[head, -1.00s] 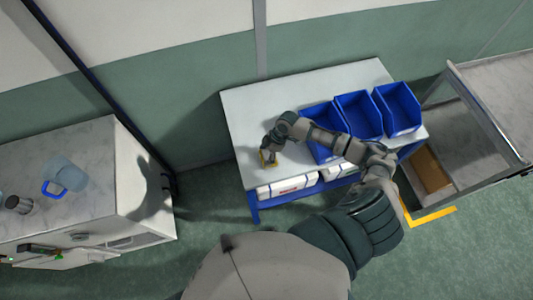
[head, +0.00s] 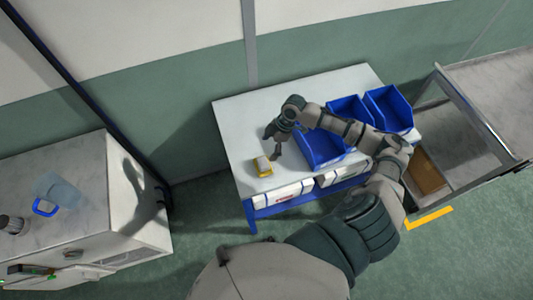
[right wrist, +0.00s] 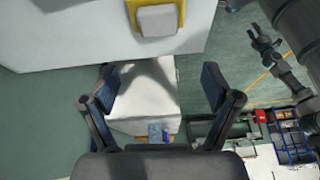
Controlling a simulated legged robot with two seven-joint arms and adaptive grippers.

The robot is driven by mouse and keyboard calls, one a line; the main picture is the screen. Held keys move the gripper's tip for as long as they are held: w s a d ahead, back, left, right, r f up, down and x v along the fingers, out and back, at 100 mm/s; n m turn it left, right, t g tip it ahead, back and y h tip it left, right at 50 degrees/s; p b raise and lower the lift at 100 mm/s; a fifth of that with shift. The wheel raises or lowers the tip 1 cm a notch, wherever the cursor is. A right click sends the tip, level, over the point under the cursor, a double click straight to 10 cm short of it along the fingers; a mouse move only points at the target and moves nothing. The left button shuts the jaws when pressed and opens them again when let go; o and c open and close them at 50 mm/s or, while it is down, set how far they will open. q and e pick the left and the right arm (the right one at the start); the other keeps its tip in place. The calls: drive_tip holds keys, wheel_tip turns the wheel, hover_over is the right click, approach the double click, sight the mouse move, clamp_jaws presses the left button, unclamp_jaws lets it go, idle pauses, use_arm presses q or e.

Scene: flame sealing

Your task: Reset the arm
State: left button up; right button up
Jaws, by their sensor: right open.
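My right gripper (head: 273,144) is open and empty above the white table (head: 235,115). In the right wrist view its two fingers (right wrist: 158,88) stand wide apart with nothing between them. A small yellow item with a pale grey block on top (head: 262,166) sits on the table near its front left edge, just below and apart from the gripper. It also shows at the top of the right wrist view (right wrist: 157,18). My left gripper (right wrist: 264,42) shows at the upper right of the right wrist view, its fingers apart and empty. The head view does not show it.
Blue bins (head: 322,150) stand along the table's right side, partly behind my right arm. White boxes (head: 283,193) sit under the tabletop. A marble-topped cabinet (head: 85,165) with a clear blue-handled jug (head: 58,192) stands at left. A metal-framed bench (head: 470,112) is at right.

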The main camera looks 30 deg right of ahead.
use_arm(q)
drive_tip(key=shift+a+f, duration=0.1)
drive_tip(key=shift+a, duration=0.75)
